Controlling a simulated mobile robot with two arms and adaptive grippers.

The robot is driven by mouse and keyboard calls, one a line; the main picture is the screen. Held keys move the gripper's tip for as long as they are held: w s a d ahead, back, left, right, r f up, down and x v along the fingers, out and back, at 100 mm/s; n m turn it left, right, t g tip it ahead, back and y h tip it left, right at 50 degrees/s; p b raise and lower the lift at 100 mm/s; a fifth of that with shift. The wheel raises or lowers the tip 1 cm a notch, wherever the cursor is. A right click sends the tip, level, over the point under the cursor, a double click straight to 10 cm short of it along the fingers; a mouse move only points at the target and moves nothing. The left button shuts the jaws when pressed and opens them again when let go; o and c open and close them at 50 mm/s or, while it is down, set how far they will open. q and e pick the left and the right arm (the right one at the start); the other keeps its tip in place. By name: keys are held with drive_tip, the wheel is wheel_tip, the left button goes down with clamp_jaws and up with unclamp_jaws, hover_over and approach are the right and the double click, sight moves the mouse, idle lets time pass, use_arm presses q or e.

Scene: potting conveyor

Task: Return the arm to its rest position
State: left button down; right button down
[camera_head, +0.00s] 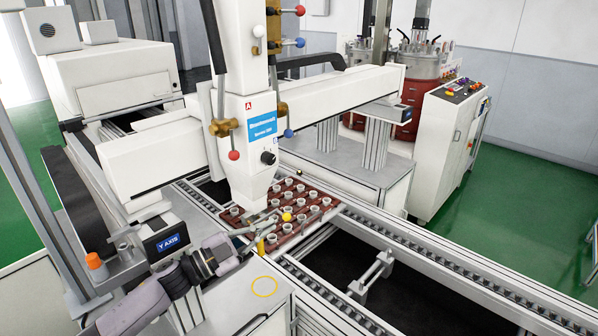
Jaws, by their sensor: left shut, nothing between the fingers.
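My left arm comes in from the bottom left. My left gripper (268,221) is shut and empty over the near left part of a brown-red tray (333,203). The tray holds several small white round cups (313,196) in rows. A small yellow ball (287,217) shows just right of the fingertips; I cannot tell what it rests on. A yellow upright piece (261,247) stands just below the gripper. My right gripper is not in view.
A white gantry head (245,150) hangs close behind the gripper. Conveyor rails (440,253) run to the lower right. A white surface with a yellow ring mark (264,287) lies clear in front. A "Y AXIS" box (168,243) stands near my arm.

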use_arm(q)
drive_tip(key=s+a+f+n+y, duration=0.2)
drive_tip(key=s+f+n+y, duration=1.1)
drive_tip(key=f+n, duration=0.1)
drive_tip(key=s+a+f+n+g+y, duration=0.1)
drive_tip(key=s+a+f+g, duration=0.15)
drive_tip(key=s, duration=0.55)
drive_tip(key=s+a+f+n+g+y, duration=0.1)
drive_tip(key=s+f+g, duration=0.15)
drive_tip(key=s, duration=0.55)
drive_tip(key=s+a+f+n+g, duration=0.15)
drive_tip(key=s+g, duration=0.25)
drive_tip(key=s, duration=0.4)
wheel_tip(320, 180, down, 31)
drive_tip(key=s+g+b, duration=0.1)
drive_tip(key=s+b, duration=0.1)
drive_tip(key=b, duration=0.3)
drive_tip(key=s+a+f+g+b, duration=0.1)
drive_tip(key=s+a+f+b, duration=0.2)
drive_tip(key=s+f, duration=1.3)
wheel_tip(320, 180, down, 4)
drive_tip(key=shift+s+r+m+g+y, duration=0.1)
drive_tip(key=shift+s+m+g+y, duration=0.2)
drive_tip(key=shift+s+m, duration=0.05)
